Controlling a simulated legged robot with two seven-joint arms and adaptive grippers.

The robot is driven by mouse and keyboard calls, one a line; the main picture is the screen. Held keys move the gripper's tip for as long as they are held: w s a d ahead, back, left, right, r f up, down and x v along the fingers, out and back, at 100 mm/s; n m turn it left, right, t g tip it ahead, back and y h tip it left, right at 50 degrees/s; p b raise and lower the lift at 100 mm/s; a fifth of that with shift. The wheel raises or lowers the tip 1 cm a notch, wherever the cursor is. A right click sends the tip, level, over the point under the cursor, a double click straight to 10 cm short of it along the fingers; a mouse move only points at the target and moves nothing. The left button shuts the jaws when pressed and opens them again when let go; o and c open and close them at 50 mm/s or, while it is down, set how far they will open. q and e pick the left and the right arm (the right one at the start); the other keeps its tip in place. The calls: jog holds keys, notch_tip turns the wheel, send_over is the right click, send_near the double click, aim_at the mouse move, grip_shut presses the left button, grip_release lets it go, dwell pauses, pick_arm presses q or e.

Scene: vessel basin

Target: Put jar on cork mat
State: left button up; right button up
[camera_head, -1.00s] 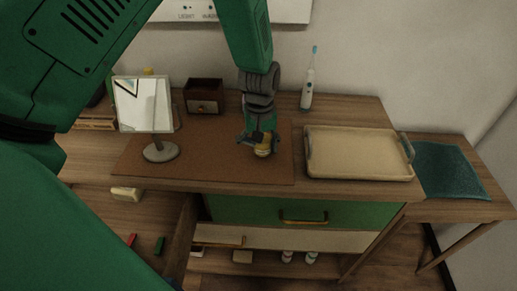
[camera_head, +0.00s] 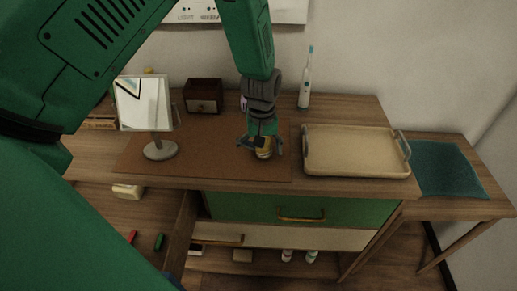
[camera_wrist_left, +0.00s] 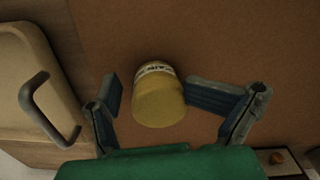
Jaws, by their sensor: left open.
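The jar (camera_wrist_left: 158,100) is small and yellow with a pale lettered band. It stands on the brown cork mat (camera_head: 215,165), near the mat's right edge. In the head view the jar (camera_head: 264,153) shows partly below my left gripper. My left gripper (camera_head: 260,146) is over the jar and open. In the left wrist view its fingers (camera_wrist_left: 153,97) are spread on both sides of the jar, with gaps showing. My right gripper is not in view.
A round-based mirror (camera_head: 145,105) stands on the mat's left part. A beige tray (camera_head: 355,168) lies just right of the mat. A small wooden drawer box (camera_head: 203,95) and an electric toothbrush (camera_head: 305,82) stand behind. A teal mat (camera_head: 448,170) lies far right.

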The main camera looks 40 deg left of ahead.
pick_arm(q)
jog(key=shift+s+d, duration=0.1)
jog(key=shift+d, duration=0.2)
jog(key=shift+a, duration=0.3)
jog(key=shift+a+r, duration=0.25)
jog(key=shift+a, duration=0.05)
jog(key=r, duration=0.4)
jog(key=shift+w+a+r, duration=0.2)
jog(key=shift+a+r, duration=0.1)
jog(key=shift+a, duration=0.05)
jog(key=shift+s+r, duration=0.1)
jog(key=shift+r, duration=3.35)
